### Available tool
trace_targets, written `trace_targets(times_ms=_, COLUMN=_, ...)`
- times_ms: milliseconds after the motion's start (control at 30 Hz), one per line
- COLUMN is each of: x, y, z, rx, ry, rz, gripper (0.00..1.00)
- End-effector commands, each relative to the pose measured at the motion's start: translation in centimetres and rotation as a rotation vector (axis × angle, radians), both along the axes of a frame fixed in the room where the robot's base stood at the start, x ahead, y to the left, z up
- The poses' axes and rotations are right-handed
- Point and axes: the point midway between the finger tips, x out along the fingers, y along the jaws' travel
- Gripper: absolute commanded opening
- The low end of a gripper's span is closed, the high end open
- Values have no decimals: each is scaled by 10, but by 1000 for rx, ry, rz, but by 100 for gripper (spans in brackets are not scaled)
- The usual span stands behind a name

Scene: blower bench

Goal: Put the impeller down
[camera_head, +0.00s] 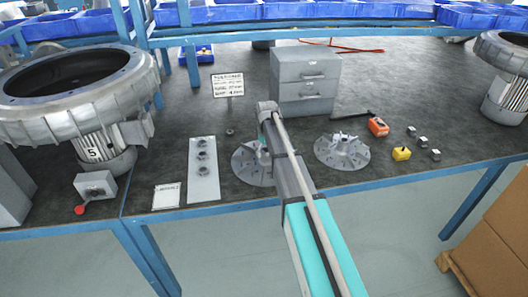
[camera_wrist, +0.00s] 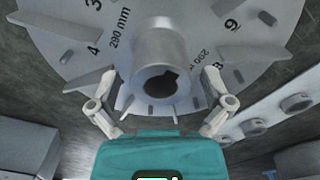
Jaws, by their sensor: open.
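A grey impeller (camera_head: 248,164) with vanes lies flat on the dark bench, partly hidden behind my arm. My gripper (camera_wrist: 162,82) is open, with one finger on each side of the hub and a gap visible at both sides. In the head view my gripper (camera_head: 266,138) is over this impeller, its fingertips hard to make out. A second impeller (camera_head: 342,151) lies to the right on the bench.
A pale plate with three round parts (camera_head: 203,170) and a white card (camera_head: 166,196) lie left. A grey drawer cabinet (camera_head: 305,80) and a sign (camera_head: 228,85) stand behind. An orange tool (camera_head: 378,126), a yellow block (camera_head: 401,154) and small metal blocks lie right. A large blower (camera_head: 80,90) stands left.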

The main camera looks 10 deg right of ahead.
Motion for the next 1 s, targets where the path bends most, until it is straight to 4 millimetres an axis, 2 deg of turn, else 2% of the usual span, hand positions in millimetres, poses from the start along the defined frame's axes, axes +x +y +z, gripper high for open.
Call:
trace_targets(times_ms=367, x=0, y=0, z=11, rx=0, ry=0, rz=0, gripper=100)
trace_targets(times_ms=1000, x=0, y=1, z=63, rx=0, ry=0, rz=1, gripper=100)
